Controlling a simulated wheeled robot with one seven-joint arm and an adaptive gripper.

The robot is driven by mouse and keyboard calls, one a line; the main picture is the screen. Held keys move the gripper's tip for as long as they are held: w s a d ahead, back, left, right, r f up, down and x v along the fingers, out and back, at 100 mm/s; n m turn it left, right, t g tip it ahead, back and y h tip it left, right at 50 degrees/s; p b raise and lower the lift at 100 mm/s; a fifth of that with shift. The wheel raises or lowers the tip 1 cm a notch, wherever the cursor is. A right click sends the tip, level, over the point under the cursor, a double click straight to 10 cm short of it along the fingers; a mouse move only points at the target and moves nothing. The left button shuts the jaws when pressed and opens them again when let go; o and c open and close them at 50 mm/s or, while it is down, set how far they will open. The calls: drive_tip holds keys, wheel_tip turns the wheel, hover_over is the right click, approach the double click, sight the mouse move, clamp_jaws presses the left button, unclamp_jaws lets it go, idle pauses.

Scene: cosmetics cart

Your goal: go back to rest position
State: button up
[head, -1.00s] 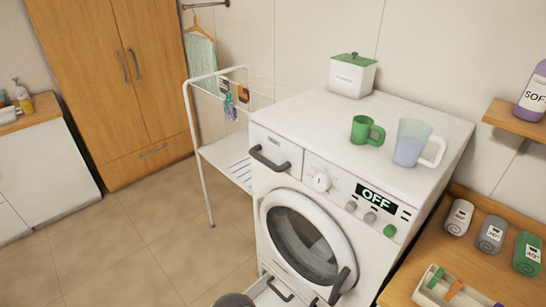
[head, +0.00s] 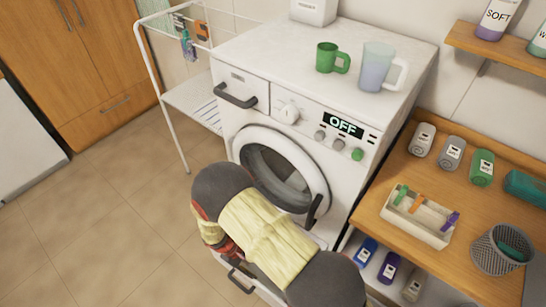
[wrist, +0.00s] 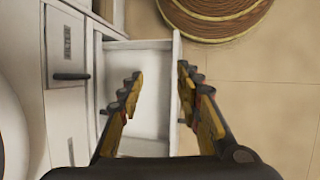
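My gripper (wrist: 160,95) is open and empty in the wrist view, with yellow fingers and dark ribbed tips spread apart. The fingers are over the pulled-out bottom drawer (wrist: 150,147), one on each side of the upright drawer front in the picture. I cannot tell whether they touch it. In the head view my yellow and dark grey arm reaches down before the washing machine (head: 232,118). It hides most of my gripper and part of the open drawer.
The washing machine's round door (head: 282,170) is close behind my arm. A filter hatch (wrist: 68,45) is left of the drawer, and a round woven basket (wrist: 215,15) is above. A wooden shelf unit (head: 390,205) stands right. The floor (head: 110,190) at left is clear.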

drive_tip(key=d+r+m+y, duration=0.15)
drive_tip(key=d+r, duration=0.35)
drive_tip(key=r, duration=0.9)
drive_tip(key=d+r+m+y, duration=0.15)
drive_tip(key=d+r, duration=0.25)
drive_tip(key=r, duration=1)
drive_tip(key=s+d+r+m+t, duration=0.2)
drive_tip(key=d+r, duration=0.3)
drive_tip(key=r, duration=0.3)
drive_tip(key=s+d+r+m+t+y, duration=0.1)
drive_tip(key=s+d+r+m+t, duration=0.1)
drive_tip(key=d+r, duration=0.4)
drive_tip(key=s+d+r+m+t+y, duration=0.1)
drive_tip(key=d+r, duration=0.5)
drive_tip(key=r, duration=0.6)
drive_tip(key=s+m+t, duration=0.1)
drive_tip(key=s+m, duration=0.1)
drive_tip(key=s, duration=0.1)
drive_tip(key=shift+r+m, duration=0.2)
drive_tip(key=shift+m, duration=0.1)
